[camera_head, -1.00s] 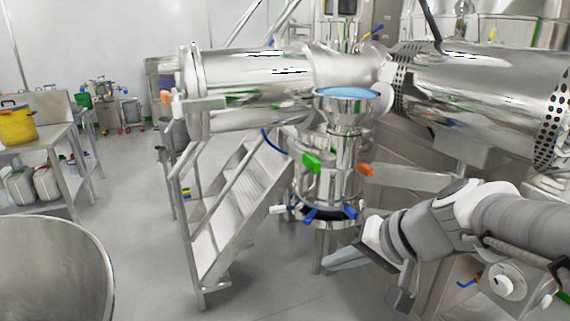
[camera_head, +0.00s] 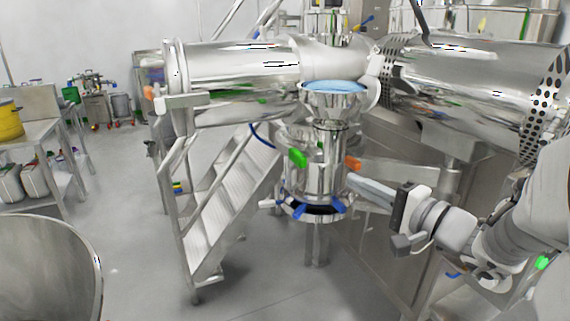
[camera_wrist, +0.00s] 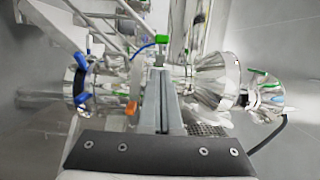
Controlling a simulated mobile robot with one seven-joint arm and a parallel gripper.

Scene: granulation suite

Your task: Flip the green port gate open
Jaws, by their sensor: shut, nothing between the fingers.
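The green port gate (camera_head: 298,158) is a small green tab on the left side of the upright steel vessel (camera_head: 329,150), below its blue-topped funnel. In the wrist view the green tab (camera_wrist: 162,39) shows just beyond the fingertips, and the vessel lies sideways. My gripper (camera_head: 352,181) is shut and empty, to the right of the vessel, with its fingers pointing left at it, just below an orange handle (camera_head: 352,163). In the wrist view my gripper (camera_wrist: 160,72) shows its two fingers together. I cannot tell whether the fingertips touch the vessel.
Blue handles (camera_head: 325,210) ring the vessel's lower part. Steel steps (camera_head: 230,205) stand to the left, and a large horizontal steel drum (camera_head: 460,90) is at right. A table with a yellow container (camera_head: 10,120) is at far left. Floor is clear at front centre.

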